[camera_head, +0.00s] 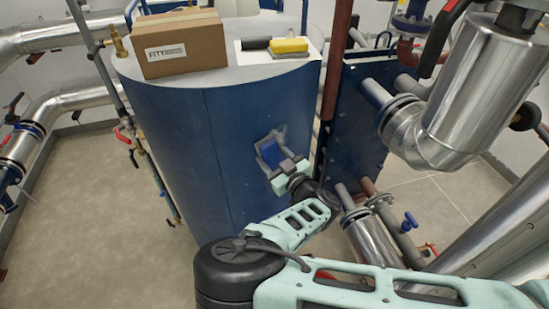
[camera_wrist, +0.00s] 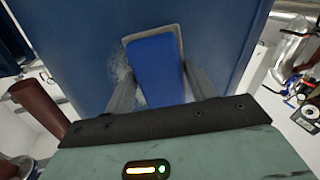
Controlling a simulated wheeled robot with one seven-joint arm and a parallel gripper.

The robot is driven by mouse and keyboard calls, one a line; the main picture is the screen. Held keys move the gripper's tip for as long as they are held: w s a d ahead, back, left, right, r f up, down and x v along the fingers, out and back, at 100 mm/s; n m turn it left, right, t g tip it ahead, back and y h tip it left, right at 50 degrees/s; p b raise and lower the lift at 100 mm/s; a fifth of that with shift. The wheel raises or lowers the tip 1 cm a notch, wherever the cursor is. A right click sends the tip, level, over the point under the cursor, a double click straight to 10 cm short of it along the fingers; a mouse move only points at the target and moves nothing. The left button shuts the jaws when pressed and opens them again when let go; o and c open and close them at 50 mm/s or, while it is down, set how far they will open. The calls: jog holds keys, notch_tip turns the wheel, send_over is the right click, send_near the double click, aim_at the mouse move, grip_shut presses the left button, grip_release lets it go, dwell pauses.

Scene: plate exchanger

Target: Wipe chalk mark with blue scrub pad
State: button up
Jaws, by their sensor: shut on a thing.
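The blue scrub pad (camera_head: 267,152) is between the fingers of my gripper (camera_head: 275,160), against the side of the dark blue tank (camera_head: 190,130). In the wrist view, my gripper (camera_wrist: 158,92) is shut on the blue pad (camera_wrist: 157,68), which has a grey layer on its far side. A pale, smeared chalk mark (camera_wrist: 122,78) shows on the tank wall to the left of the pad. In the head view, a faint grey patch (camera_head: 277,133) shows around the pad. The pad and fingers hide part of the wall behind them.
On the tank's top are a cardboard box (camera_head: 180,45) and a white tray (camera_head: 262,53) with a black item (camera_head: 255,43) and a yellow pad (camera_head: 289,45). A brown pipe (camera_head: 337,60) and a blue plate unit (camera_head: 352,120) stand close right. Open floor (camera_head: 75,220) lies left.

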aim_at(287, 139)
jog(key=shift+w, duration=0.15)
jog(key=shift+w+d+p, duration=0.35)
jog(key=shift+w+d, duration=0.35)
jog(key=shift+d, duration=0.3)
jog(key=shift+w+d+p, duration=0.4)
jog(key=shift+w+d, duration=0.3)
jog(key=shift+d, duration=0.3)
jog(key=shift+w+d+p, duration=0.35)
jog(key=shift+w+d, duration=0.35)
jog(key=shift+d, duration=0.3)
jog(key=shift+r, duration=0.1)
jog(key=shift+s, duration=0.1)
